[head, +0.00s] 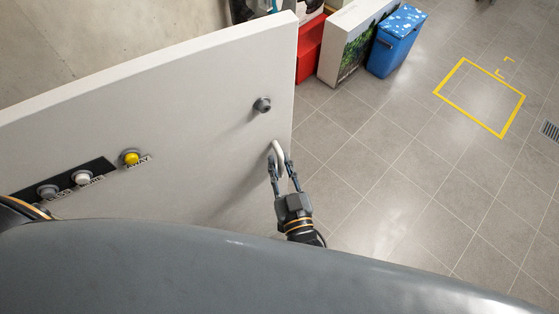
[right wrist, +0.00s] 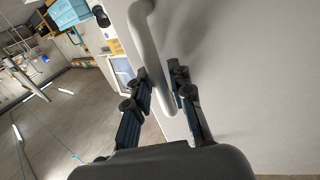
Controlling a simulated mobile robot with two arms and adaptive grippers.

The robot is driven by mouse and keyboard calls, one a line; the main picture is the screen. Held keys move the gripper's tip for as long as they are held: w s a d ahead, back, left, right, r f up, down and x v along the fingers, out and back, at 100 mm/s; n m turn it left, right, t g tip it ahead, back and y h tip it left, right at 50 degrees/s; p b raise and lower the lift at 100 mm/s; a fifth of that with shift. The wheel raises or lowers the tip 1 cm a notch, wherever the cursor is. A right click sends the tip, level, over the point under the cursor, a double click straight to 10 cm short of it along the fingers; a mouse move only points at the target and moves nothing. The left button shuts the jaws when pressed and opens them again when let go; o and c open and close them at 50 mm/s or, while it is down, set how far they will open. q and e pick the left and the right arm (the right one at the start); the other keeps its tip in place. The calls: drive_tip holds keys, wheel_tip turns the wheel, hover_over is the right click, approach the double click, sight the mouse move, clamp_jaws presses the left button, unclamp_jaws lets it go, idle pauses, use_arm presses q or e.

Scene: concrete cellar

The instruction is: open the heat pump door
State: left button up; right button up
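The heat pump door (head: 200,85) is a broad pale panel at the left of the head view. Its pale bar handle (head: 279,151) is near the panel's right edge and also runs lengthwise in the right wrist view (right wrist: 148,45). My right gripper (head: 282,170) is at the handle with one finger on each side. In the right wrist view its fingers (right wrist: 160,82) stand apart with the bar between them. The bar is nearer the left finger, and a gap shows on the right. My left gripper is out of view.
A dark round knob (head: 262,104) sits above the handle. A yellow button (head: 130,158) and grey and white ones are at the panel's left. A red box (head: 310,50), a picture-sided carton (head: 345,45) and a blue bin (head: 396,42) stand behind. The tiled floor (head: 400,190) to the right is clear.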

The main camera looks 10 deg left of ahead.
drive_tip(key=v, duration=1.1)
drive_tip(key=shift+s, duration=0.2)
drive_tip(key=s+d+f+g+h+b, duration=0.2)
drive_tip(key=d+f+g, duration=0.15)
drive_tip(key=f, duration=1.15)
drive_tip(key=s+d+f+g+h+b, duration=0.1)
drive_tip(key=s+d+f+g, duration=0.3)
drive_tip(key=f, duration=1.1)
drive_tip(key=s+d+f+m+g+h+b, duration=0.1)
drive_tip(key=s+d+f+g+h+b, duration=0.1)
drive_tip(key=s+d+f, duration=0.5)
drive_tip(key=s+d+f+m+g+h+b, duration=0.1)
drive_tip(key=s+d+f+m+g+h, duration=0.1)
drive_tip(key=s+d+f+g, duration=0.3)
drive_tip(key=s+d+f+h, duration=0.1)
drive_tip(key=s+d+f, duration=0.2)
drive_tip(key=d+f, duration=0.3)
wheel_tip(320, 180, down, 3)
drive_tip(key=shift+d+r+b, duration=0.2)
drive_tip(key=shift+b, duration=0.15)
drive_tip(key=shift+w+g, duration=0.1)
drive_tip(key=shift+g, duration=0.15)
